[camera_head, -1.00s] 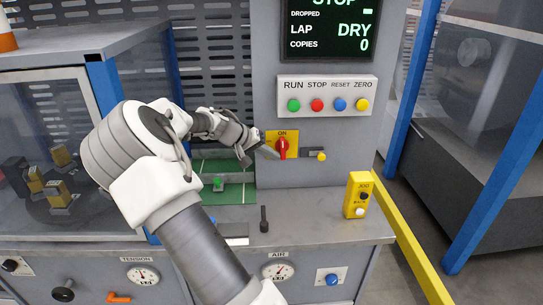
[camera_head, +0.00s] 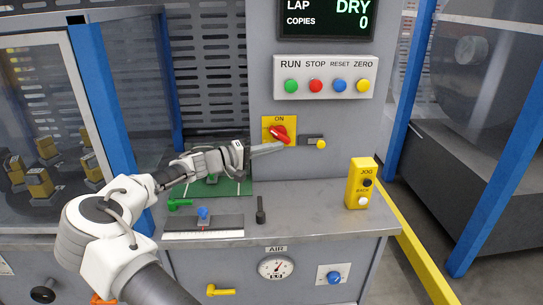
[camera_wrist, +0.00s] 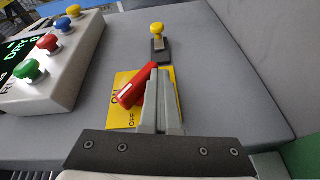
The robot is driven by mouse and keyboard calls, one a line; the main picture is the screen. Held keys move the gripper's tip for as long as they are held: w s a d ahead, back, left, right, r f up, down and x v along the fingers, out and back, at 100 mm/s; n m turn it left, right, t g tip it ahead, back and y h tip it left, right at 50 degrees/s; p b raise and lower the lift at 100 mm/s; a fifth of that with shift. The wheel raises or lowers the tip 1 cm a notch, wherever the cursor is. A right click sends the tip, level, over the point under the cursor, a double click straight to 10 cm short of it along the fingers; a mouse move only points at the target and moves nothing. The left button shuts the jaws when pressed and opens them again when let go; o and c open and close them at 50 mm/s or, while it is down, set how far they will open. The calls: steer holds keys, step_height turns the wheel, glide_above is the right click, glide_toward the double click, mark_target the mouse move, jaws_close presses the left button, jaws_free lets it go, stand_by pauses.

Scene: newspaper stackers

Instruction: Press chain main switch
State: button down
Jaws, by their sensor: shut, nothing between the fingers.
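The main switch is a red rotary handle (camera_head: 280,135) on a yellow plate (camera_head: 267,123) on the grey panel. In the head view the handle lies diagonally, from upper left to lower right. In the wrist view the red handle (camera_wrist: 138,85) also lies aslant, and the yellow plate (camera_wrist: 122,80) shows ON and OFF lettering. My gripper (camera_head: 285,143) is shut and empty, reaching in from the left. Its fingertips (camera_wrist: 163,75) are right beside the handle's outer end and appear to touch it. The fingers hide part of the plate in the wrist view.
A yellow knob on a dark bracket (camera_head: 320,144) sits just right of the switch. The RUN, STOP, RESET and ZERO button box (camera_head: 322,77) is above. A yellow JOG pendant (camera_head: 361,184) stands on the grey bench, with a black lever (camera_head: 260,211) to its left.

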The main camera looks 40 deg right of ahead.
steer(key=h, duration=0.1)
steer(key=n+h+b, duration=0.1)
steer(key=d+h+b, duration=0.1)
steer(key=shift+s+f+n+g, duration=0.3)
steer(key=shift+f, duration=0.1)
steer(key=shift+s+d+r, duration=0.1)
steer(key=shift+s+d+b, duration=0.1)
steer(key=shift+d+b, duration=0.15)
steer(key=shift+b, duration=0.05)
stand_by(0.3)
steer(key=shift+r, duration=0.1)
steer(key=s+d+r+p, duration=0.1)
steer(key=s+d+r, duration=0.4)
steer(key=s+r, duration=0.5)
steer(key=shift+s+d+r+p, duration=0.2)
steer(key=shift+s+r+p, duration=0.15)
steer(key=shift+r, duration=0.1)
steer(key=shift+w+a, duration=0.15)
